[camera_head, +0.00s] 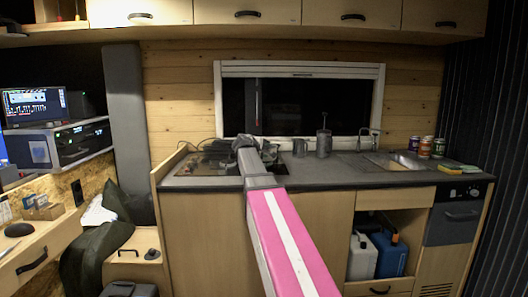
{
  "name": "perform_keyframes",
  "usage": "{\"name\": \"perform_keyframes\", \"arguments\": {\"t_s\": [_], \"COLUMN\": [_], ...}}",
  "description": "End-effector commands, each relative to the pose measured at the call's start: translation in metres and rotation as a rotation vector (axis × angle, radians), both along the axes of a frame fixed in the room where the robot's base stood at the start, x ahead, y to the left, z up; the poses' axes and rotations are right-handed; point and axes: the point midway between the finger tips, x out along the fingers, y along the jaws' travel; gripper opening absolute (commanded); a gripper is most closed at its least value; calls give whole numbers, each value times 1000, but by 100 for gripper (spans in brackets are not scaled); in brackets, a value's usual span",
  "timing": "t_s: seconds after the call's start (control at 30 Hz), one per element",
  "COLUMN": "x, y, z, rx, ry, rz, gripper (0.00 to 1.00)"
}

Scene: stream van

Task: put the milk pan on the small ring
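The hob (184,167) is set into the left end of the dark worktop. My arm reaches over it and hides much of its surface, so I cannot make out the small ring. My gripper (243,143) is at the far end of the arm, above the back of the hob; its fingers are too small and covered to read. I cannot pick out the milk pan for certain. A small grey vessel (300,147) stands on the worktop just right of my gripper. Some dark shapes beside the gripper at the hob are unclear.
A grey press-like pot (323,142) with a knob on top stands right of the small vessel. The sink (398,161) and tap are farther right, with several jars (425,147) and a sponge (453,169). The front middle of the worktop (335,173) is clear.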

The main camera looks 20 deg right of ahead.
Motion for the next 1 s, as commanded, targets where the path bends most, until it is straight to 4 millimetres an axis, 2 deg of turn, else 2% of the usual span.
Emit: {"name": "perform_keyframes", "arguments": {"t_s": [0.27, 0.43, 0.8, 1.0], "x": [0, -7, -49, -64], "y": [0, 9, 60, 80], "z": [1, 4, 28, 37], "rx": [-1, -1, 0, 0], "ry": [-1, -1, -3, -1], "rz": [0, 1, 2, 2], "gripper": [47, 47, 47, 47]}}
